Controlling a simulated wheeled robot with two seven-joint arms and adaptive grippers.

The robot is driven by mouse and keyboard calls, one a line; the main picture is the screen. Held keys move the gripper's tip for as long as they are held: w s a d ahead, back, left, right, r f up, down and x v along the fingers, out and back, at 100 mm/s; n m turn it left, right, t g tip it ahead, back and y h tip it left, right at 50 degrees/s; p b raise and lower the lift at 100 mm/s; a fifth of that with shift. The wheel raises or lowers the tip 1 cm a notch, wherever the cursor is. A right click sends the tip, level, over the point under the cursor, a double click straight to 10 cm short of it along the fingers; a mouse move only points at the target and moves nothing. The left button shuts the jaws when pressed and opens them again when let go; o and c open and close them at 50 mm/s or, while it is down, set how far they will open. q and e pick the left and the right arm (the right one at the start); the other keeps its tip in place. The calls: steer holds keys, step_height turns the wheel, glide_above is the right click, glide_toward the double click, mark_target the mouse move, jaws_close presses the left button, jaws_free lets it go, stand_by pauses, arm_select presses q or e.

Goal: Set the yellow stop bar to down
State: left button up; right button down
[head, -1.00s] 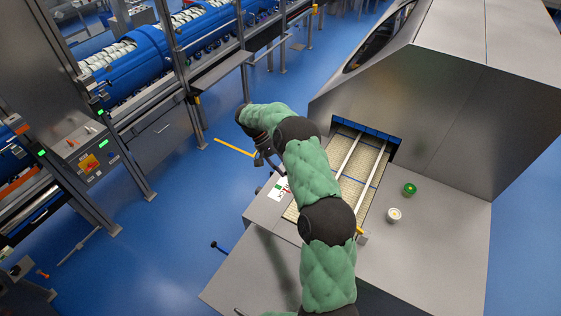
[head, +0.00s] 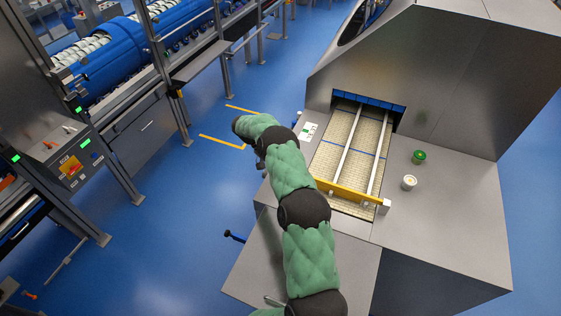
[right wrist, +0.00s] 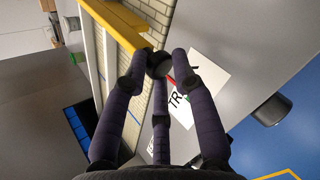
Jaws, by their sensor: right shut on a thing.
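The yellow stop bar (head: 350,193) lies low across the belt (head: 335,151) near its front end. Its right end meets a small pale block (head: 384,206); its left end is hidden behind my arm in the head view. In the right wrist view the bar (right wrist: 118,24) runs in from the top to my right gripper (right wrist: 160,62). The fingers are shut around a dark round knob (right wrist: 159,68) at the bar's end. In the head view my right gripper is hidden by my own arm. My left gripper is not in view.
A green button (head: 419,157) and a white button (head: 409,182) stand on the metal top right of the belt. A printed label (head: 308,131) is left of it. A large grey hood (head: 440,75) rises behind. Blue floor is open to the left.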

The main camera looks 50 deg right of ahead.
steer(key=shift+a+f+b, duration=0.1)
steer(key=shift+f+b, duration=0.4)
steer(key=shift+f, duration=0.45)
steer(key=shift+s+a+f+b, duration=0.2)
steer(key=shift+a+f+b, duration=0.2)
steer(key=shift+f, duration=0.35)
steer(key=c, duration=1.3)
jaws_free()
steer(key=o, duration=0.3)
steer(key=shift+w+f, duration=0.1)
steer(key=shift+f, duration=0.1)
steer(key=shift+w+d, duration=0.15)
steer(key=shift+d, duration=0.1)
steer(key=shift+r, duration=0.25)
steer(key=shift+d, duration=0.2)
steer(key=shift+r, duration=0.25)
